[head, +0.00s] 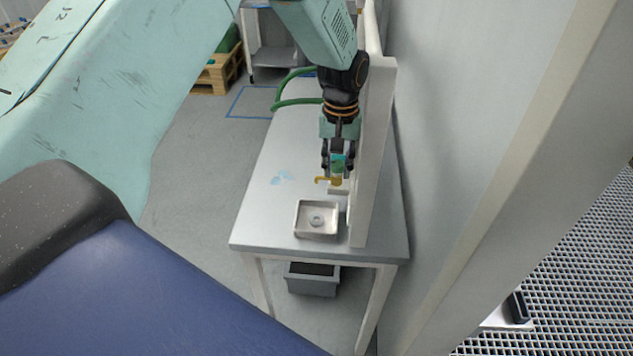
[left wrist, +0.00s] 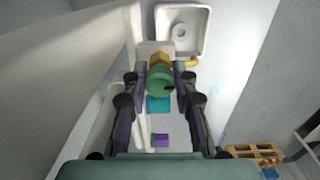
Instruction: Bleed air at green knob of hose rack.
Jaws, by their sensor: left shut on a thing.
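The green knob (left wrist: 160,80) sits between the fingers of my left gripper (left wrist: 160,82) in the left wrist view. The gripper is shut on it. The knob is on a brass-coloured valve body (left wrist: 158,59) with a yellow spout (head: 322,180) pointing left in the head view. In the head view my left gripper (head: 339,158) points down at the valve beside the white upright panel (head: 372,160) of the rack, and the fingers partly hide the knob. A square metal basin (head: 316,232) with a round drain stands on the table below and in front. My right gripper is not in view.
The grey table (head: 262,205) has clear room left of the panel. Green hoses (head: 290,101) loop behind my arm. A grey bin (head: 312,279) stands under the table. A wall (head: 470,110) closes the right side. A wooden pallet (head: 216,75) lies at the back left.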

